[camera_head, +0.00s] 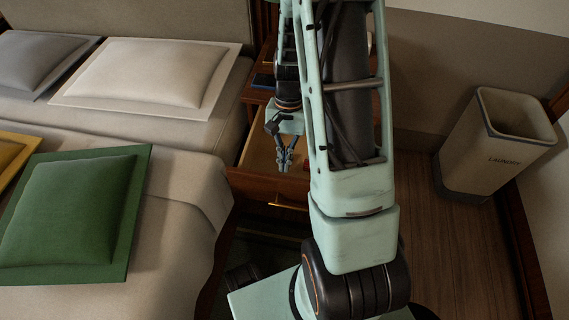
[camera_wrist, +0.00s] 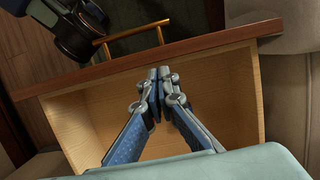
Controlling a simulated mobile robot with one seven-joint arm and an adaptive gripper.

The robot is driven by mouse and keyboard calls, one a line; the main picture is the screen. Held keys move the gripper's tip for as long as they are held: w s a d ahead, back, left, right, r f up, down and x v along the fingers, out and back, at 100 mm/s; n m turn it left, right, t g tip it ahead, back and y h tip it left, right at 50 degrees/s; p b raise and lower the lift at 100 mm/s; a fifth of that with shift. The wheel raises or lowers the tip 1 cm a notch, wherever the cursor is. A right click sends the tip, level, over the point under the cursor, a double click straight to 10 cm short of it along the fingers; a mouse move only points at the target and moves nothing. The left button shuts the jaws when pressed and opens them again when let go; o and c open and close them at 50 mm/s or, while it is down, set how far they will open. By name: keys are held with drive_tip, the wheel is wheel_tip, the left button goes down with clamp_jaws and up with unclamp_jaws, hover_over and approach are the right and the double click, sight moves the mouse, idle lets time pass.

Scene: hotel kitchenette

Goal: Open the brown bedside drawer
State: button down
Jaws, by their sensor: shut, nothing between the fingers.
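The brown bedside drawer stands pulled out from its nightstand, and its pale wooden inside (camera_head: 258,155) shows empty where I can see it. Its dark brown front panel (camera_head: 262,187) carries a brass handle (camera_head: 287,206). In the wrist view the front panel (camera_wrist: 225,43) and handle (camera_wrist: 130,42) lie beyond the fingertips. My gripper (camera_head: 284,166) is shut and empty, over or within the open drawer, on the inner side of the front panel. In the wrist view my gripper (camera_wrist: 160,74) has its tips close to the panel; I cannot tell whether they touch it. My arm hides the drawer's right part.
A bed (camera_head: 175,165) with a green cushion (camera_head: 75,210) and a white pillow (camera_head: 150,75) stands close on the left. A dark flat object (camera_head: 263,80) lies on the nightstand top. A laundry bin (camera_head: 490,150) stands at the right, with bare floor (camera_head: 440,255) before it.

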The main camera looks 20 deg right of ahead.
drive_tip(key=v, duration=1.1)
drive_tip(key=shift+s, duration=0.15)
